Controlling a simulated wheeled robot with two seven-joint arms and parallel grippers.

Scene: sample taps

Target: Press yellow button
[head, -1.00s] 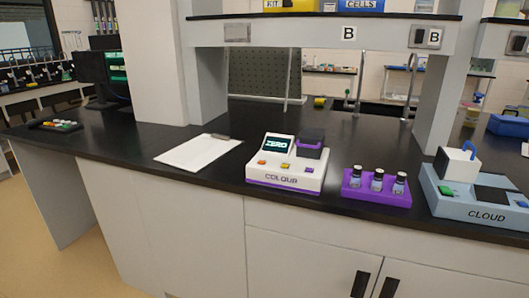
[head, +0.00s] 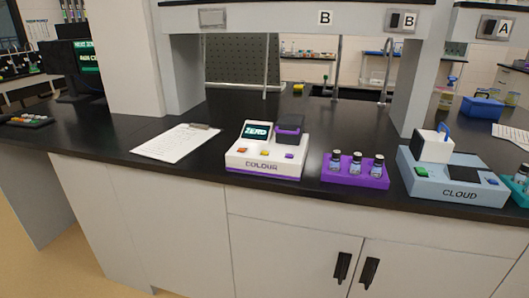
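A white and purple device marked COLOUR (head: 263,167) stands near the front edge of the black bench, with a lit screen reading ZERO (head: 256,132) and a dark lidded block (head: 289,134) on top. Its front slope bears a row of small buttons: a left one (head: 240,150) and a middle one (head: 264,153), both in yellow to orange tones, and a purple one (head: 289,156) at right. Neither of my grippers is in view.
A purple rack (head: 354,178) with three vials stands right of the device. Further right is a pale blue device marked CLOUD (head: 450,190) with green and blue buttons. A clipboard (head: 174,143) lies to the left. Shelf posts rise behind; the bench between is clear.

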